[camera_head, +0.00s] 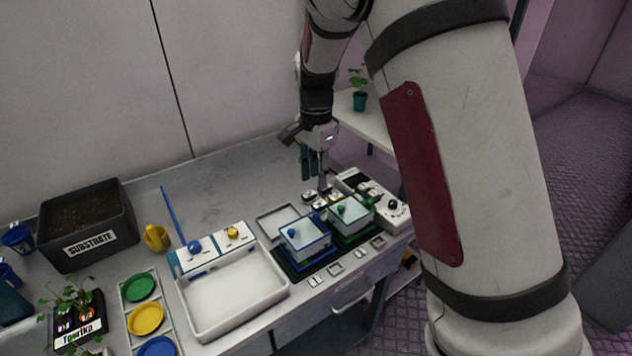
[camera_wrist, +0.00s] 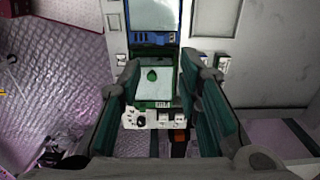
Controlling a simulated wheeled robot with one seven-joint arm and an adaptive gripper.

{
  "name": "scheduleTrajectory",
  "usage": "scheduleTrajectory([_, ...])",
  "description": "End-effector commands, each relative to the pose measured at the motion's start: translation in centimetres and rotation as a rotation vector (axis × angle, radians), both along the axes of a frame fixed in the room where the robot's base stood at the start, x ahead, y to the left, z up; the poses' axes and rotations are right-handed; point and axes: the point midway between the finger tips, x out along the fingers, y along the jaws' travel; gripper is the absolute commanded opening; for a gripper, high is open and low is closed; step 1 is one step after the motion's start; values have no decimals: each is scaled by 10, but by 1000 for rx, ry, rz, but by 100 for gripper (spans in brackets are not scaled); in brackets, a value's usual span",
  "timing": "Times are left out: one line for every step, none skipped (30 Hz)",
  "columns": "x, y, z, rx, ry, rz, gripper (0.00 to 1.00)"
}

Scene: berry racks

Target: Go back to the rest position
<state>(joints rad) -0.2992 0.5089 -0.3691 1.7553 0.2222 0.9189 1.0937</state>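My gripper (camera_head: 313,172) hangs above the back of the bench, behind the two small boxes. In the wrist view my gripper (camera_wrist: 163,75) has its green-padded fingers apart, with nothing held between them. A green-based box (camera_head: 350,214) with a pale lid and green knob stands on the bench; it also shows between the fingers in the wrist view (camera_wrist: 152,90), apart from them. A blue-based box (camera_head: 304,242) with a similar lid and blue knob stands to its left.
A white control unit (camera_head: 393,214) with a black knob stands right of the boxes. A white tray (camera_head: 283,294) lies left of them. A black substrate bin (camera_head: 126,217) and a yellow cup (camera_head: 156,238) are farther left. A potted plant (camera_head: 360,100) stands behind my gripper.

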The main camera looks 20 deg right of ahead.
Motion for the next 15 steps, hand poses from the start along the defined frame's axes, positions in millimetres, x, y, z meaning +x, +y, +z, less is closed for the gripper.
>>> scheduleTrajectory([0, 0, 0, 0, 0, 0, 32])
scheduleTrajectory([0, 0, 1, 0, 0, 0, 32])
scheduleTrajectory([0, 0, 0, 0, 0, 0, 32])
scheduleTrajectory([0, 0, 0, 0, 0, 0, 32])
scheduleTrajectory([0, 0, 0, 0, 0, 0, 32])
scheduleTrajectory([0, 0, 0, 0, 0, 0, 32])
scheduleTrajectory([0, 0, 0, 0, 0, 0, 32])
scheduleTrajectory([0, 0, 1, 0, -1, 1, 32])
scheduleTrajectory([-1, 0, 2, 2, -3, 4, 32])
scheduleTrajectory([-2, 0, 5, 4, -6, 9, 32])
scheduleTrajectory([-3, 0, 8, 8, -10, 17, 32])
scheduleTrajectory([-7, 0, 14, 14, -17, 33, 32])
scheduleTrajectory([-10, -1, 20, 19, -24, 50, 32])
scheduleTrajectory([-14, -1, 28, 26, -34, 70, 32])
scheduleTrajectory([-22, -2, 38, 34, -48, 101, 32])
